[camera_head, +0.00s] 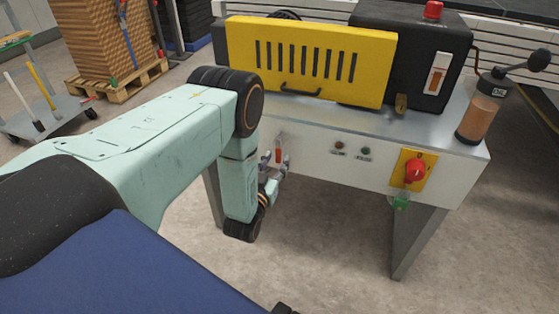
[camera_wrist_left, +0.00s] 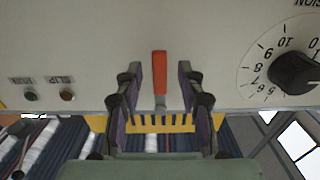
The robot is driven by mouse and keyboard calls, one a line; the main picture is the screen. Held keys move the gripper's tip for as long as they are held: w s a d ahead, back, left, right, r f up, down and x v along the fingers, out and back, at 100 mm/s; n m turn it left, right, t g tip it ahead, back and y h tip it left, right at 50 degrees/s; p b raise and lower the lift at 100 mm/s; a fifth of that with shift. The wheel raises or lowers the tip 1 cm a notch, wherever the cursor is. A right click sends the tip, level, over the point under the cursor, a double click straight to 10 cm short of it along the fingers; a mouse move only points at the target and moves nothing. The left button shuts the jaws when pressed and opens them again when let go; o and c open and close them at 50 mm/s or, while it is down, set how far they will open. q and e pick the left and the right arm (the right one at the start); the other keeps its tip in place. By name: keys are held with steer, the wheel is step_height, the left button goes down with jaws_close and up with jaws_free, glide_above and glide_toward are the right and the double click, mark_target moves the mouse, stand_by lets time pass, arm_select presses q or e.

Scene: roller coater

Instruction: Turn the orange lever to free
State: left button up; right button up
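The orange lever (camera_head: 278,156) is on the white front panel of the machine. Its orange handle hangs down from a metal stem in the head view. In the left wrist view, which is upside down, the orange lever (camera_wrist_left: 160,62) stands between the two dark fingers. My left gripper (camera_head: 273,172) is at the panel by the lever, partly hidden behind my arm. In the wrist view its fingers (camera_wrist_left: 160,74) are spread, one on each side of the lever, with a visible gap on both sides. My right gripper is not in view.
A black dial (camera_wrist_left: 294,72) with numbers sits beside the lever. Two small buttons (camera_head: 339,145) and a red switch on a yellow plate (camera_head: 415,171) are further right. The yellow guard (camera_head: 310,60) is above. A roller-like cylinder (camera_head: 482,108) stands at the right edge.

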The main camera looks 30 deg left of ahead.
arm_select(q)
steer(key=shift+b+x, duration=0.35)
steer(key=shift+x, duration=0.95)
steer(key=shift+c, duration=0.5)
jaws_close()
